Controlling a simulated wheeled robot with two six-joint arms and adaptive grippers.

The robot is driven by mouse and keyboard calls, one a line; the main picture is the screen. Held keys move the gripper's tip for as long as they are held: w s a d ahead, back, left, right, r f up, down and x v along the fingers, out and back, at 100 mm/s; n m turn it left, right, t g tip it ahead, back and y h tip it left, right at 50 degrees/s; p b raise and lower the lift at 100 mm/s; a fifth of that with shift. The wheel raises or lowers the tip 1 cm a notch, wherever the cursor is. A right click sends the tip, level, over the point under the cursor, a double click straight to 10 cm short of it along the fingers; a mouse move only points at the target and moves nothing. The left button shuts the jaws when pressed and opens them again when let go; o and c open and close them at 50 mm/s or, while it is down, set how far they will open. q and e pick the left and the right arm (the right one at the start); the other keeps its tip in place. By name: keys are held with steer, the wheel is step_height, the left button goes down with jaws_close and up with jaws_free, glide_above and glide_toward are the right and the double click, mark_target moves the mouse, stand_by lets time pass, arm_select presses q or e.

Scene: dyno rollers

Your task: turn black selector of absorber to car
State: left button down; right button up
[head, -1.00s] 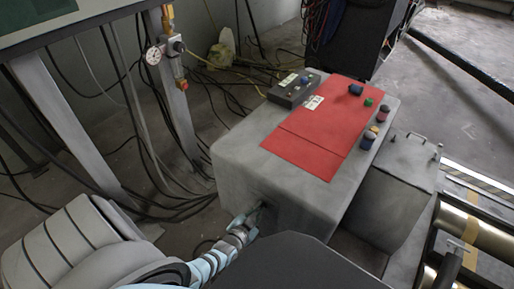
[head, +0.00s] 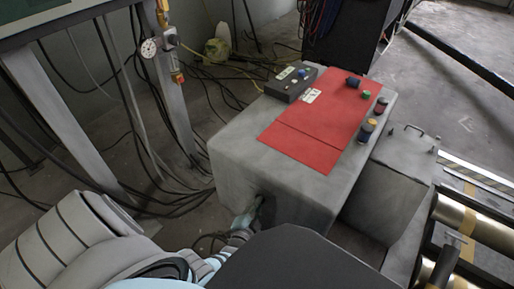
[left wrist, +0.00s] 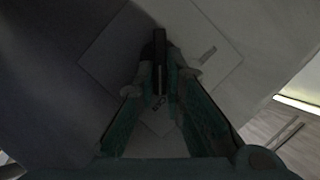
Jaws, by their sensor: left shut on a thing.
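The absorber is a grey box (head: 245,165) with a red top panel (head: 310,140), in the middle of the head view. Its black selector (left wrist: 160,60) shows in the left wrist view as a narrow dark bar, upright in the picture, on a paler square plate (left wrist: 225,65). My left gripper (left wrist: 160,82) is shut on the selector, with a fingertip at each side of it. In the head view the left gripper (head: 257,210) is at the box's front face, low down, and the selector there is hidden or too small to tell. My right gripper is not in view.
A dark control box (head: 290,84) and several knobs, such as a green one (head: 366,94), sit on top of the box. A smaller grey box (head: 392,180) and metal rollers (head: 470,215) stand to the right. Cables (head: 150,190) hang and lie at the left.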

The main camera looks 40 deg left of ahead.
arm_select(q)
steer(key=c, duration=1.7)
jaws_free()
steer(key=v, duration=0.7)
steer(key=shift+s, duration=0.25)
